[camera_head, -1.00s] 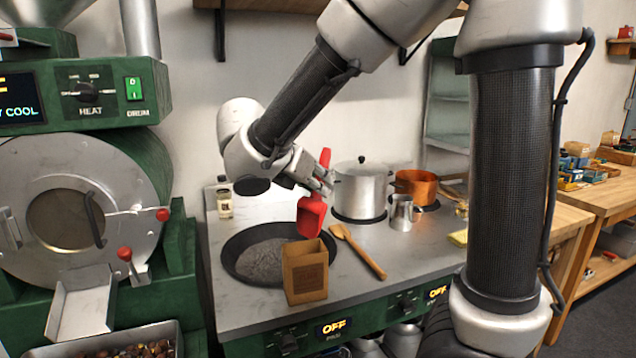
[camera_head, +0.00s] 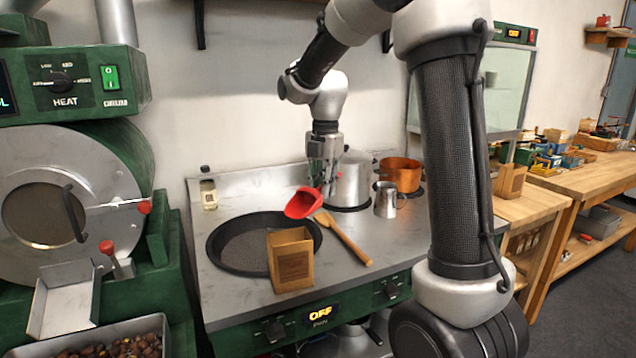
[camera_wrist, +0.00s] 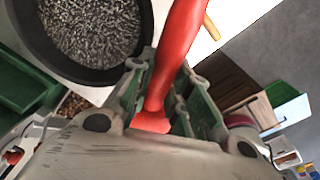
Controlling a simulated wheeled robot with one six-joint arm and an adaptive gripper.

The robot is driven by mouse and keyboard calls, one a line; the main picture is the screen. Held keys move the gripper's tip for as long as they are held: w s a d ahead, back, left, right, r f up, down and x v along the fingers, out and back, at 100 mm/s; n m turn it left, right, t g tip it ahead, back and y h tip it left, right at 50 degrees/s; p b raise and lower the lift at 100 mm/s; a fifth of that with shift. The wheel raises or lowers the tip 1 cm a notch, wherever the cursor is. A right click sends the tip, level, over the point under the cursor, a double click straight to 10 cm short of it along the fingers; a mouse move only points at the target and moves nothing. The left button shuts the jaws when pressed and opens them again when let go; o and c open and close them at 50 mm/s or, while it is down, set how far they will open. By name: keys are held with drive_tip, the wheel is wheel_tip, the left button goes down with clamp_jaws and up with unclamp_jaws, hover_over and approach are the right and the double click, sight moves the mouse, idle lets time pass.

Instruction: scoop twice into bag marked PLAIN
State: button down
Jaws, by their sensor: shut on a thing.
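My gripper (camera_head: 325,178) is shut on the handle of a red scoop (camera_head: 304,203), above the stove top. It points down. The scoop's bowl sticks out to the left, tilted, near the pan's right rim in the picture; I cannot tell whether it holds anything. In the wrist view the red handle (camera_wrist: 178,45) runs between the green fingers. A brown paper bag (camera_head: 292,262) stands upright at the pan's front edge; its label is too small to read. A second brown bag (camera_head: 510,180) stands on the wooden bench at right. Chestnuts (camera_head: 118,348) fill a metal tray at lower left.
A dark round pan (camera_head: 232,262) holds grey grains (camera_wrist: 92,30). A wooden spoon (camera_head: 345,240) lies right of the bag. A steel pot (camera_head: 352,185), a small jug (camera_head: 387,200) and a copper pan (camera_head: 402,175) stand behind. The green roaster (camera_head: 125,160) is at left.

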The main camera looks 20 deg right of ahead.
drive_tip(key=shift+w+d+g+y, duration=0.2)
drive_tip(key=shift+g+y, duration=0.2)
drive_tip(key=shift+y, duration=0.2)
drive_tip(key=shift+r, duration=0.2)
drive_tip(key=shift+s+r, duration=0.1)
drive_tip(key=shift+r, duration=1.3)
